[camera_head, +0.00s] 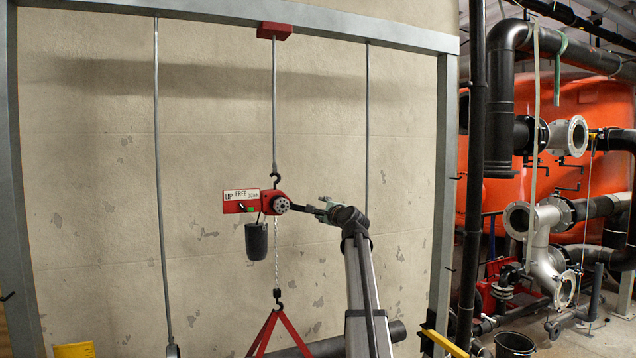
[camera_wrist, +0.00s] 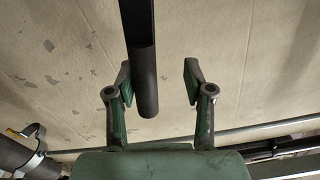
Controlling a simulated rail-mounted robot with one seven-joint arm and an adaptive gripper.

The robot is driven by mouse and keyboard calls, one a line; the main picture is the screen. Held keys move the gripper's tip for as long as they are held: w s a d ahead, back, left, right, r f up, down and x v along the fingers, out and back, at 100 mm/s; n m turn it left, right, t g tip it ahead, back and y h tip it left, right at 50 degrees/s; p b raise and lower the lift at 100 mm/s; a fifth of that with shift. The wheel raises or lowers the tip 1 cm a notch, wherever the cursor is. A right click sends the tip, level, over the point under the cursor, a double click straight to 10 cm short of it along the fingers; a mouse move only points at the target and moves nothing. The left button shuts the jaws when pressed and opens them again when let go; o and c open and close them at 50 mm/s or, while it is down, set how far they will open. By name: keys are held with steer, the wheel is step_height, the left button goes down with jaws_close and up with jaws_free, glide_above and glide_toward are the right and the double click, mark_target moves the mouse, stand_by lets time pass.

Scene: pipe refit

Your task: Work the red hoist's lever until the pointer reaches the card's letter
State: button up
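The red hoist (camera_head: 266,203) hangs on a hook below the beam, its selector plate (camera_head: 241,195) reading UP, FREE, DOWN. Its dark lever (camera_head: 303,209) sticks out to the right towards my gripper (camera_head: 326,208). In the wrist view the lever (camera_wrist: 143,60) comes down from the top edge between the two green-padded fingers of my gripper (camera_wrist: 158,84). The fingers are apart; the lever is nearer the left finger, with a clear gap to the right one. I cannot make out a pointer or a card's letter.
A black chain bucket (camera_head: 256,241) hangs under the hoist. A load chain runs down to a hook and red sling (camera_head: 275,332) above a dark pipe (camera_head: 330,347). Grey rods (camera_head: 367,130) hang either side. Pipework (camera_head: 545,240) and an orange tank stand at the right.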

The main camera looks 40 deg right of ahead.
steer(key=shift+r, duration=0.15)
steer(key=shift+d+r+n, duration=0.1)
steer(key=shift+r+n, duration=0.6)
steer(key=shift+r, duration=1.15)
steer(key=shift+n, duration=0.8)
steer(key=shift+w+a+r, duration=0.1)
steer(key=shift+a+r, duration=0.15)
steer(key=shift+r, duration=0.75)
steer(key=shift+a+r, duration=0.25)
steer(key=shift+r, duration=0.75)
steer(key=shift+f, duration=0.1)
steer(key=shift+d+f+m, duration=0.2)
steer(key=shift+f+m, duration=0.2)
steer(key=shift+f, duration=0.6)
steer(key=shift+d+f+m, duration=0.2)
steer(key=shift+f+m, duration=0.2)
steer(key=shift+f, duration=0.55)
